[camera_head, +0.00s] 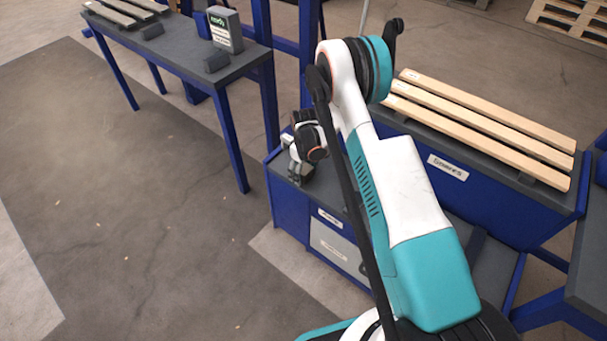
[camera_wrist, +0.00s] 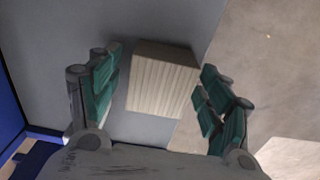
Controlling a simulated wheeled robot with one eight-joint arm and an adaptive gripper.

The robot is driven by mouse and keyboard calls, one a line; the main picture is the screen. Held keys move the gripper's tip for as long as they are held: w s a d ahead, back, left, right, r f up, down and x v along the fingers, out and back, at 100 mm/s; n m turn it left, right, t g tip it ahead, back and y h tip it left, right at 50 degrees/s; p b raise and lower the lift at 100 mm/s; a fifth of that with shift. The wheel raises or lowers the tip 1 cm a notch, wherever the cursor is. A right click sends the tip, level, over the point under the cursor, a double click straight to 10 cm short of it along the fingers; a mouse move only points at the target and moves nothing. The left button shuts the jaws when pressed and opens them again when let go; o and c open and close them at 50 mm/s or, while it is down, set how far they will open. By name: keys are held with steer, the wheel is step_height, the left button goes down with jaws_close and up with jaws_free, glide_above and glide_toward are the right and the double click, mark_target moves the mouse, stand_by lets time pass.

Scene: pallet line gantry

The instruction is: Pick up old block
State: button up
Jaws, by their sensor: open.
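In the wrist view, a pale wooden block (camera_wrist: 162,82) with visible grain rests on a grey surface (camera_wrist: 150,30), near its right edge. My gripper (camera_wrist: 160,84) is open, with its green-padded fingers on either side of the block. A gap shows at the left finger; the right finger is closer to the block, and I cannot tell whether it touches. In the head view, my gripper (camera_head: 297,172) points down over the dark top of a blue cabinet. The block cannot be made out there.
Long wooden boards (camera_head: 480,120) lie on a blue bench to the right of my arm. A blue table (camera_head: 180,45) at upper left carries a grey sign box (camera_head: 225,30) and dark boards (camera_head: 120,10). Blue posts stand behind my gripper. The floor at left is clear.

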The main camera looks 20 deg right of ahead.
steer(key=c, duration=1.2)
steer(key=shift+o, duration=0.2)
steer(key=shift+r, duration=0.15)
